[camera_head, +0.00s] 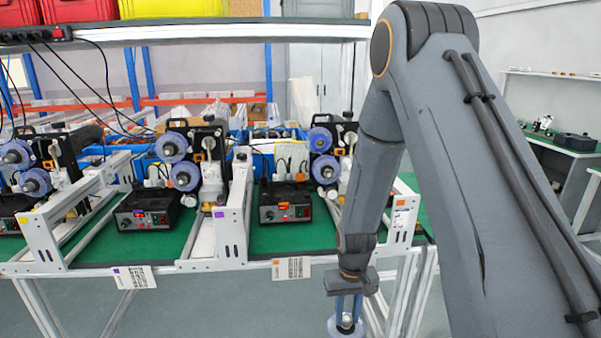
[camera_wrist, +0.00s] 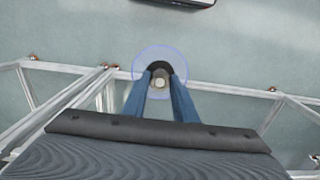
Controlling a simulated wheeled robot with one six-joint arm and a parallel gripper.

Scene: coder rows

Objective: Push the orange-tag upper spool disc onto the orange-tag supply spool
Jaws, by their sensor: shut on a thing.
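My gripper (camera_head: 347,308) hangs low in front of the bench, below the bench top. It is shut on a pale translucent disc (camera_head: 335,328), gripped at its small hub. In the wrist view, the disc (camera_wrist: 145,64) has a thin blue rim and a dark centre, between the blue fingers of my gripper (camera_wrist: 160,86). The orange-tag machine stands in the right bay, with an upper blue-rimmed spool (camera_head: 320,139) and a lower one (camera_head: 326,168). I cannot tell which is the supply spool. The held disc is well apart from both. An orange-marked label (camera_head: 291,268) hangs on the bench edge.
A purple-tag machine with two similar spools (camera_head: 186,176) stands one bay left. White frame uprights (camera_head: 234,210) divide the bays. Black control boxes (camera_head: 285,201) sit on the green bench top. A shelf (camera_head: 200,29) spans above. Grey floor lies open below the disc.

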